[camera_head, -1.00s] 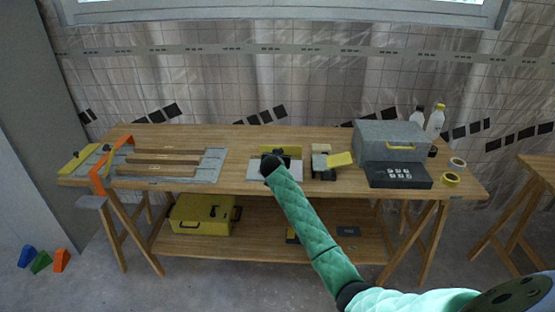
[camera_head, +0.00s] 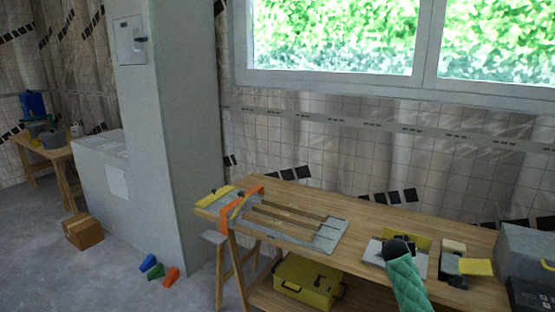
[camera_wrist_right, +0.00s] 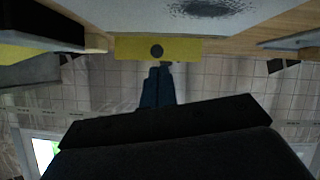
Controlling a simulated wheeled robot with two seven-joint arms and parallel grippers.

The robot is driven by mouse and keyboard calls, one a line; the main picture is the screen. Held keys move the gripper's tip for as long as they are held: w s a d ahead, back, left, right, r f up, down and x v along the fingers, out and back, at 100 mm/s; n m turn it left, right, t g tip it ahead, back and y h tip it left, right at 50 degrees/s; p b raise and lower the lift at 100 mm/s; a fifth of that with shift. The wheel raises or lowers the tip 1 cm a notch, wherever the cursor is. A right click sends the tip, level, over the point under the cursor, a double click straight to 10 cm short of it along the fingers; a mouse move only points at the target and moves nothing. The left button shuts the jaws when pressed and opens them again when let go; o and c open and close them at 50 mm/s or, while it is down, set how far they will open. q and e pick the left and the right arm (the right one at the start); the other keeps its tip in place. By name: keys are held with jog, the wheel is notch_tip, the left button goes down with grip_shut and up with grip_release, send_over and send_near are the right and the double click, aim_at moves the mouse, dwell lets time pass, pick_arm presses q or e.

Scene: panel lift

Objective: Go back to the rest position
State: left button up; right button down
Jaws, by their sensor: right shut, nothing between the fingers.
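My right arm's green sleeve and black wrist reach over the workbench (camera_head: 370,258) in the head view, and the wrist hides the fingers there. In the right wrist view my right gripper (camera_wrist_right: 158,80) shows dark, narrow fingers shut together with nothing held. A yellow block (camera_wrist_right: 185,47) with a dark round spot lies just beyond the fingertips in that view; I cannot tell whether they touch. In the head view a yellow piece (camera_head: 420,242) stands on a grey plate behind my wrist. My left gripper is not in view.
A grey frame with brown slats (camera_head: 290,222) and an orange clamp (camera_head: 228,216) lie on the bench's left end. A grey case (camera_head: 530,254) stands at the right. A yellow toolbox (camera_head: 307,280) is below. Colored wedges (camera_head: 157,271) and a cardboard box (camera_head: 83,231) are on the floor.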

jog(key=s+a+n+y, duration=0.1)
jog(key=a, duration=0.2)
jog(key=s+a+n+y, duration=0.1)
jog(key=a, duration=0.2)
jog(key=s+a+f+n, duration=0.1)
jog(key=a, duration=0.2)
jog(key=shift+s+y, duration=0.4)
jog(key=s+a+f+n+g+y, duration=0.1)
jog(key=s+a+f+g+y, duration=0.1)
jog(key=s+a+f, duration=0.65)
jog(key=s+a+f+n+g+y, duration=0.15)
jog(key=s+a+f, duration=0.35)
jog(key=s+f, duration=0.55)
jog(key=s+a+f+g, duration=0.1)
jog(key=s+a+f, duration=0.1)
jog(key=s+f, duration=0.5)
jog(key=s+a+f+g+y, duration=0.1)
jog(key=s+f, duration=0.6)
jog(key=s, duration=1.2)
jog(key=s+a+f+g, duration=0.3)
jog(key=s+a+f, duration=0.2)
jog(key=s, duration=0.9)
jog(key=shift+f, duration=0.9)
jog(key=shift+a+y, duration=0.1)
jog(key=shift+y, duration=0.15)
